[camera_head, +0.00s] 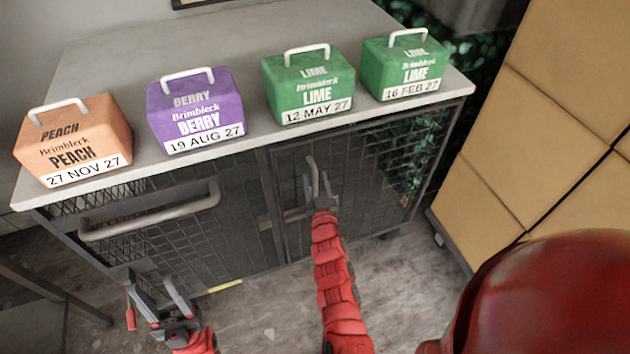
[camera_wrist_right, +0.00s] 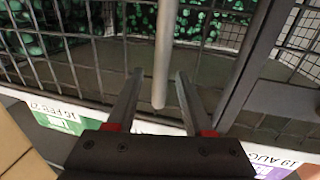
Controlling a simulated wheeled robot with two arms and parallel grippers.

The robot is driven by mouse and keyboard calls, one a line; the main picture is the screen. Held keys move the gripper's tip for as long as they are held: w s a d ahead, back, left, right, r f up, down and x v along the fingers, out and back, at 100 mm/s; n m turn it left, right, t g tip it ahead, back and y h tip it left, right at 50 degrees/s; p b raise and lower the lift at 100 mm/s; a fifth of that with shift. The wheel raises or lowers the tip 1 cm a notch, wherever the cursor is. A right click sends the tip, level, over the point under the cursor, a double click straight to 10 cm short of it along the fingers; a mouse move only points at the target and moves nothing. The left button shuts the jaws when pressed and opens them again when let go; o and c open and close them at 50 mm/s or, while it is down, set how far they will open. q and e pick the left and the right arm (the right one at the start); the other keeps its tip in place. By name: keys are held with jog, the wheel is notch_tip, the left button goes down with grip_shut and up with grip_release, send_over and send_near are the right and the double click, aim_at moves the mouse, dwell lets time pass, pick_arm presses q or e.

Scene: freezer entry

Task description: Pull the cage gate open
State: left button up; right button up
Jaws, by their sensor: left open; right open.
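The cage gate (camera_head: 365,200) is a dark wire-mesh door on the right half of the cabinet front; it looks shut. Its pale upright handle (camera_head: 313,175) is near the gate's left edge. My right gripper (camera_head: 318,197) is open at the handle's lower part. In the right wrist view, the handle (camera_wrist_right: 163,50) comes down between the two spread fingers (camera_wrist_right: 157,85), with a gap on each side. My left gripper (camera_head: 152,285) is open and empty, low in front of the cabinet's left half.
A long pale bar handle (camera_head: 150,213) crosses the left mesh front. A peach box (camera_head: 72,140), a purple box (camera_head: 195,110) and two green boxes (camera_head: 308,85) stand on the grey top (camera_head: 240,50). Yellow-tan panels (camera_head: 545,130) stand right. The floor (camera_head: 390,280) ahead is clear.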

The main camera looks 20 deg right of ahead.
jog(key=shift+w+d, duration=0.1)
jog(key=shift+w, duration=0.35)
jog(key=shift+c, duration=0.3)
grip_shut()
dwell(0.9)
